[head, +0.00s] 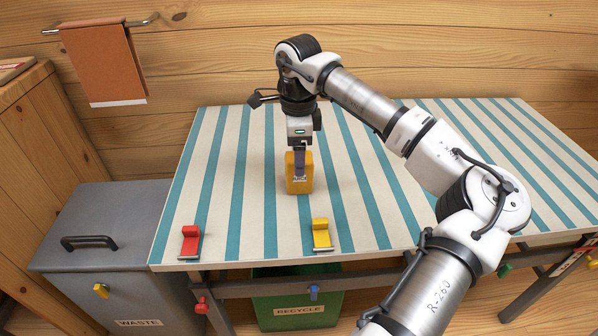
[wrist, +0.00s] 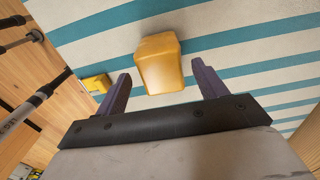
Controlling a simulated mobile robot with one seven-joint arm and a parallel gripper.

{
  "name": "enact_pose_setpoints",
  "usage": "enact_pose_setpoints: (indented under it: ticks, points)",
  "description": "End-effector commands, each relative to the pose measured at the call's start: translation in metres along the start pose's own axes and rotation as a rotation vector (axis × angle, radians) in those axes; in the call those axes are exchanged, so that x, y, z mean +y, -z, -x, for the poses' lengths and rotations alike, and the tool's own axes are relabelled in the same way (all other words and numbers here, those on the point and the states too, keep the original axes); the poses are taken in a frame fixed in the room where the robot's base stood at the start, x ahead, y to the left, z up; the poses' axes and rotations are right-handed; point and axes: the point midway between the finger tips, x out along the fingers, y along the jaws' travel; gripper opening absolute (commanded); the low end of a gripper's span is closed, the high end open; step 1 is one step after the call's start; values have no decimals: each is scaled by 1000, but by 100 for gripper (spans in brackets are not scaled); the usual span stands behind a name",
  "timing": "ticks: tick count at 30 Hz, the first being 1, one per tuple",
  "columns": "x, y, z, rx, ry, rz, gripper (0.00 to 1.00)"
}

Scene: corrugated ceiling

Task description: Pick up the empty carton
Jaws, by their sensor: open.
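A yellow-orange carton (head: 299,184) stands on the striped table in the head view, near the table's middle. In the wrist view the carton (wrist: 160,68) appears beyond the fingertips, roughly centred between the two fingers. My gripper (head: 300,172) points down at the carton, and in the head view one finger overlaps its face. The wrist view shows my gripper (wrist: 161,85) open, with both purple-grey fingers apart and clear of the carton. I cannot tell exactly how far the fingers reach down beside it.
The striped table (head: 230,170) is mostly bare. A red clamp (head: 190,240) and a yellow clamp (head: 321,234) sit on its front edge. A grey waste bin (head: 125,240) stands at left, a green recycle bin (head: 297,308) below. A towel (head: 103,65) hangs on the wall.

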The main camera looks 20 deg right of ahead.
Motion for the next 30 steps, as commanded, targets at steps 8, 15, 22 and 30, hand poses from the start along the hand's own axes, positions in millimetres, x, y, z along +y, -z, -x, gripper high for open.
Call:
enact_pose_setpoints:
  ticks: [8, 15, 22, 30]
  points:
    - [-1, 2, -39, -1, -1, 1, 71]
    - [-1, 2, -41, 0, 0, 1, 70]
    - [-1, 2, -41, 0, 0, 1, 40]
    - [-1, 2, -40, 0, 0, 1, 24]
